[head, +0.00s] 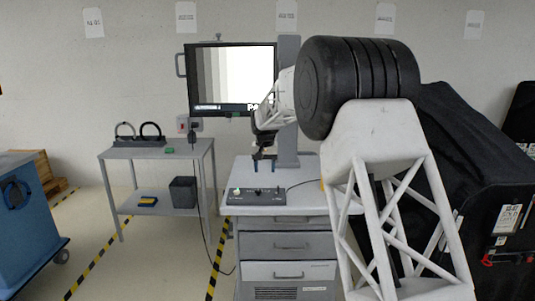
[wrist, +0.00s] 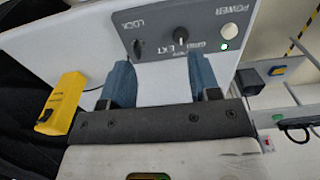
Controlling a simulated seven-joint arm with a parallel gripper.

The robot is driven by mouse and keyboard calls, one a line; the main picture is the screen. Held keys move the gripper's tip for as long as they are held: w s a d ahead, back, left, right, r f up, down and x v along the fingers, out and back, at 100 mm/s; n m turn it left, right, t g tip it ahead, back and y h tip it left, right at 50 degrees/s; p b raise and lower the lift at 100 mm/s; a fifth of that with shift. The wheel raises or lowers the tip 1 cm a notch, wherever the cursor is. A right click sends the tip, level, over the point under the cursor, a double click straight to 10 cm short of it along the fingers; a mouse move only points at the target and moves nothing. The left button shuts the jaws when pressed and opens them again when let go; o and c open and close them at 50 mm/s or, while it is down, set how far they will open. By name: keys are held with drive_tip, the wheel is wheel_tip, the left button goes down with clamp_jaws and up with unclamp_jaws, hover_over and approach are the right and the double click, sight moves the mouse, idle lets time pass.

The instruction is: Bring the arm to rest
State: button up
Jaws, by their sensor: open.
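My gripper (head: 264,165) hangs over the top of a grey drawer cart (head: 300,210) in the head view, above the rear of a control box. In the wrist view my gripper (wrist: 160,78) has its two blue fingers apart, with nothing between them but the pale cart top and the box edge. The grey control box (head: 256,197) lies on the cart with a lit green button; in the wrist view the box (wrist: 170,30) shows knobs and a white button marked POWER. My arm reaches in from the right of the head view and hides part of the cart.
A monitor (head: 200,90) stands behind the cart. A grey side table (head: 120,153) holds black rings and a bin (head: 183,192). A blue cart (head: 28,235) is at left, a black-covered cart (head: 470,150) at right. A yellow block (wrist: 63,103) sits beside the gripper's left finger.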

drive_tip(key=s+d+r, duration=0.4)
drive_tip(key=s+d, duration=0.1)
drive_tip(key=s, duration=0.6)
drive_tip(key=s+d+r+t, duration=0.1)
drive_tip(key=s+d+r, duration=0.25)
drive_tip(key=s, duration=0.75)
drive_tip(key=s+d+r, duration=0.4)
drive_tip(key=s+d, duration=0.1)
drive_tip(key=s, duration=0.6)
drive_tip(key=s+d+f, duration=0.2)
drive_tip(key=s+f, duration=0.1)
drive_tip(key=s, duration=0.7)
drive_tip(key=s+d+f+t, duration=0.1)
drive_tip(key=s+d+f, duration=0.1)
drive_tip(key=s, duration=0.9)
drive_tip(key=s+d+f, duration=0.2)
drive_tip(key=s+f, duration=0.2)
drive_tip(key=s, duration=0.7)
drive_tip(key=shift+d+f, duration=0.15)
drive_tip(key=shift+f, duration=0.1)
drive_tip(key=shift+c, duration=0.4)
